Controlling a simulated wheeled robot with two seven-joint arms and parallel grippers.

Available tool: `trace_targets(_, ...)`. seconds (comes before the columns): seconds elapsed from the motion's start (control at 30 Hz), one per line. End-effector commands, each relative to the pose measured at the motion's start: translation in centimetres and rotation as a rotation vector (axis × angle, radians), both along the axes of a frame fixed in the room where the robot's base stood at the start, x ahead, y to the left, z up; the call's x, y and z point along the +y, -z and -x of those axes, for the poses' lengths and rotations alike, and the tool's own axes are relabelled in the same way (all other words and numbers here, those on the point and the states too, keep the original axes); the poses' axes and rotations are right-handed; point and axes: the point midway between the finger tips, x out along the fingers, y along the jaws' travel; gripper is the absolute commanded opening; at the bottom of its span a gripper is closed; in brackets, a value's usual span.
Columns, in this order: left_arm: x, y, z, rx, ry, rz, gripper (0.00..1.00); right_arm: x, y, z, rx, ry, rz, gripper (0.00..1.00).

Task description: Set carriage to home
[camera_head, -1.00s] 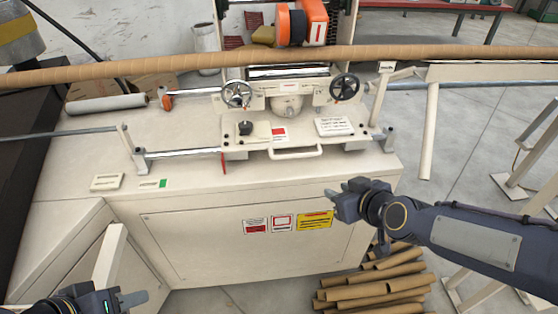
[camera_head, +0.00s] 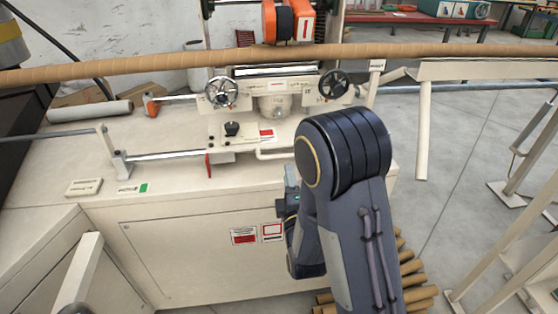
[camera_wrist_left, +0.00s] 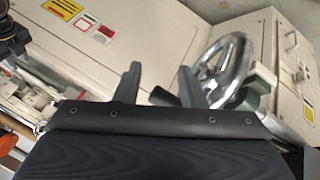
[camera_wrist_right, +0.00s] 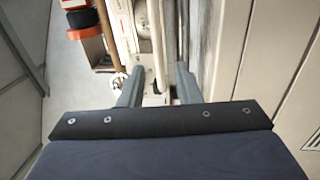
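The carriage (camera_head: 290,92) is a cream unit with two handwheels, on rails along the machine. Its cream front handle (camera_head: 272,154) shows partly; my right forearm hides its right end. My right gripper (camera_head: 291,190) is below and in front of the handle, its fingers mostly hidden in the head view. In the right wrist view my right gripper (camera_wrist_right: 158,85) is open, with a pale bar (camera_wrist_right: 158,50) beyond and between the fingertips; I cannot tell whether they touch. My left gripper (camera_wrist_left: 159,80) is open and empty in its wrist view and out of the head view.
A long cardboard tube (camera_head: 150,68) crosses above the machine. A chrome handwheel (camera_wrist_left: 222,70) is close behind one left finger. Several cardboard tubes (camera_head: 415,297) lie on the floor at right. The left cabinet top (camera_head: 150,165) is mostly clear.

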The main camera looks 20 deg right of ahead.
Motion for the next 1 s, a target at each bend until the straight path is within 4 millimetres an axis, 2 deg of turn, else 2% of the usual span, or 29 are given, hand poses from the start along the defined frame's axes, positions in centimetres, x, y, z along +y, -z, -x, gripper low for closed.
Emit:
trace_targets(0.13,0.0,-0.3,0.0,0.0,0.0,0.0,0.36,-0.3,-0.5,-1.2,-0.01,0.003,0.016,0.3)
trace_targets(0.5,0.0,-1.0,0.0,0.0,0.0,0.0,0.36,-1.7,-1.4,-6.4,-0.007,0.003,0.012,0.3)
trace_targets(0.63,0.0,-1.1,0.0,0.0,0.0,0.0,0.36,-1.8,-1.5,-7.2,-0.006,0.002,0.011,0.3)
trace_targets(0.9,0.0,-1.1,0.0,0.0,0.0,0.0,0.36,-1.9,-1.5,-7.3,-0.006,0.001,0.01,0.3)
trace_targets(1.0,0.0,-1.1,0.0,0.0,0.0,0.0,0.36,-1.9,-1.5,-7.3,-0.006,0.001,0.01,0.17)
